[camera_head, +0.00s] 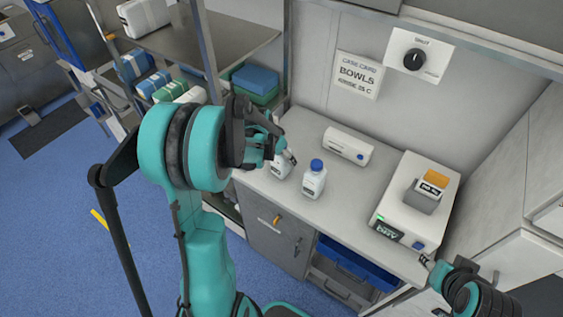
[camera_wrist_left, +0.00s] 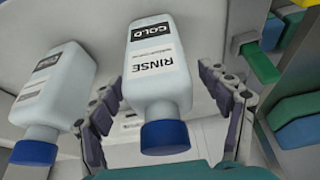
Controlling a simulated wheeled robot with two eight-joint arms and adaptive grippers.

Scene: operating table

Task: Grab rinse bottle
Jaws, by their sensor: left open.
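The rinse bottle (camera_wrist_left: 158,80) is white with a blue cap and a label reading RINSE and COLD. It appears cap-down in the left wrist view, between the two spread fingers of my left gripper (camera_wrist_left: 165,115). In the head view the rinse bottle (camera_head: 281,168) stands on the counter, its top partly hidden by my left gripper (camera_head: 284,152). The left gripper is open; I cannot tell whether either finger touches the bottle. My right gripper (camera_head: 428,264) shows only in part at the lower right, away from the bottles; its opening is unclear.
A second white bottle with a blue cap (camera_head: 313,181) stands close to the right of the rinse bottle; it also shows in the left wrist view (camera_wrist_left: 52,88). A white box (camera_head: 348,146) lies behind. A white device (camera_head: 421,200) stands right. Shelving (camera_head: 215,45) is at the left.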

